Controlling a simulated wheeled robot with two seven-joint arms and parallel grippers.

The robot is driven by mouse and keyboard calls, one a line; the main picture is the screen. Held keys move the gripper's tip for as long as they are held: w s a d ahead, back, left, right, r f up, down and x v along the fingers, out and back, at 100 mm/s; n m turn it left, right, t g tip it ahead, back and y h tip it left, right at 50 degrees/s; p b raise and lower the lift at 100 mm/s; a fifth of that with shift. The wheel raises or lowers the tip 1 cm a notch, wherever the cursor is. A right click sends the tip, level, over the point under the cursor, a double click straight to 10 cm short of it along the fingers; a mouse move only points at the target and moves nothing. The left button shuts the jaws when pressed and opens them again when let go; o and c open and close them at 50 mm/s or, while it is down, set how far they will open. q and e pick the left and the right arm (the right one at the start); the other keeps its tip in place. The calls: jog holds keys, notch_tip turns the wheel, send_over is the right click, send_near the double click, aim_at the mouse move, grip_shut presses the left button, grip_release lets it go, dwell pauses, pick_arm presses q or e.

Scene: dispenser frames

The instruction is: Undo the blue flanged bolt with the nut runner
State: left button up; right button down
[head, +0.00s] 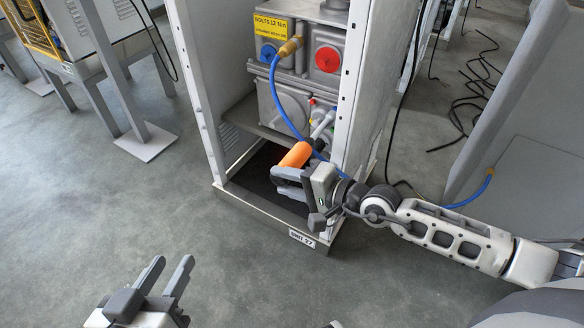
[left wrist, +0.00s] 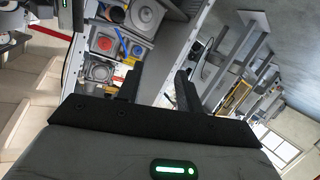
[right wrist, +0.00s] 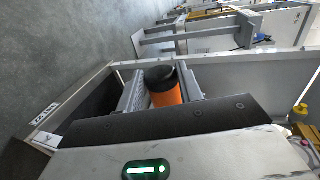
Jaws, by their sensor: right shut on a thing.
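The nut runner (head: 296,155) has an orange grip and a grey shaft (head: 321,125) that slants up to the lower front of the machine in the frame. My right gripper (head: 282,178) is shut on the orange grip; in the right wrist view the grip's black end (right wrist: 159,77) shows between the fingers. Small red and blue spots show near the shaft's tip; I cannot tell which is the blue flanged bolt, or whether the tip touches it. My left gripper (head: 170,268) is open and empty over the floor at the lower left.
The machine carries a large blue knob (head: 268,54), a red knob (head: 327,61) and a yellow bolt label (head: 271,27). White posts (head: 200,100) flank it. A blue hose (head: 283,105) hangs across its front.

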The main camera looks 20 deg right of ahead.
pick_arm(q)
jog(key=shift+s+a+f+g+y+p, duration=0.1)
jog(key=shift+a+f+g+y+p, duration=0.2)
jog(key=shift+f+g+p, duration=0.35)
jog(key=shift+a+f+g+y+p, duration=0.35)
jog(key=shift+f+p, duration=0.35)
jog(key=shift+p, duration=0.4)
pick_arm(e)
jog(key=shift+s+a+r, duration=0.1)
jog(key=shift+s+a, duration=0.65)
jog(key=shift+a, duration=0.2)
jog(key=shift+s+a, duration=0.7)
jog(key=shift+a, duration=0.25)
